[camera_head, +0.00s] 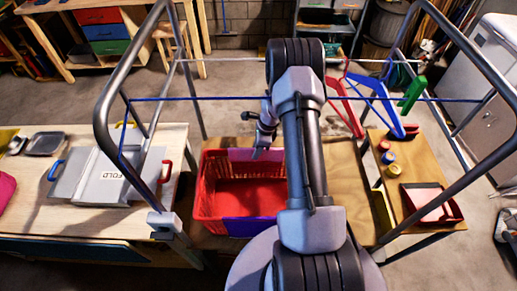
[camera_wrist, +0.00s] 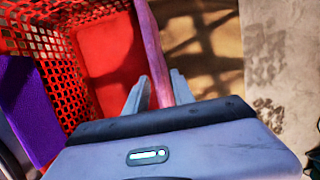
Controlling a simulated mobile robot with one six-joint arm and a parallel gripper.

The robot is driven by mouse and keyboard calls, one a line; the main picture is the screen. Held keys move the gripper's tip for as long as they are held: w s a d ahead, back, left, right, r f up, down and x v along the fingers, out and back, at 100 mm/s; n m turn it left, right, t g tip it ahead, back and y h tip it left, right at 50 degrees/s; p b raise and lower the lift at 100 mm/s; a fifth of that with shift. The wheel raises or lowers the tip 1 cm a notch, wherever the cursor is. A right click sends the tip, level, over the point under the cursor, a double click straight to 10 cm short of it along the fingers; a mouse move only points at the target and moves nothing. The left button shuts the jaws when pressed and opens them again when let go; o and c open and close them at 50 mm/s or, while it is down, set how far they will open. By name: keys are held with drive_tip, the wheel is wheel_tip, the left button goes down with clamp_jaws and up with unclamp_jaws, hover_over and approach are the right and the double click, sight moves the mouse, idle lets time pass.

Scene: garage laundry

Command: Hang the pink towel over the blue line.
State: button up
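The pink towel (camera_head: 240,154) hangs over the far rim of the red basket (camera_head: 205,195). In the wrist view the towel (camera_wrist: 153,45) is a narrow pink strip seen from above, beside the basket's red lattice wall (camera_wrist: 60,60). My gripper (camera_head: 259,150) is low at that far rim. In the wrist view my gripper (camera_wrist: 158,85) has its fingers apart, one on each side of the strip; firm contact is not clear. The blue line (camera_head: 200,98) runs across the metal frame above and beyond the basket, bare of cloth in the visible parts.
A purple cloth (camera_head: 252,227) hangs on the basket's near rim. Red (camera_head: 345,105) and blue (camera_head: 380,97) hangers and a green item (camera_head: 412,93) are at the right. Metal frame rails (camera_head: 112,85) flank the space. A folding board (camera_head: 110,178) lies on the left table.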

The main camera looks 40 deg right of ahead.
drive_tip(key=shift+r, duration=0.1)
clamp_jaws()
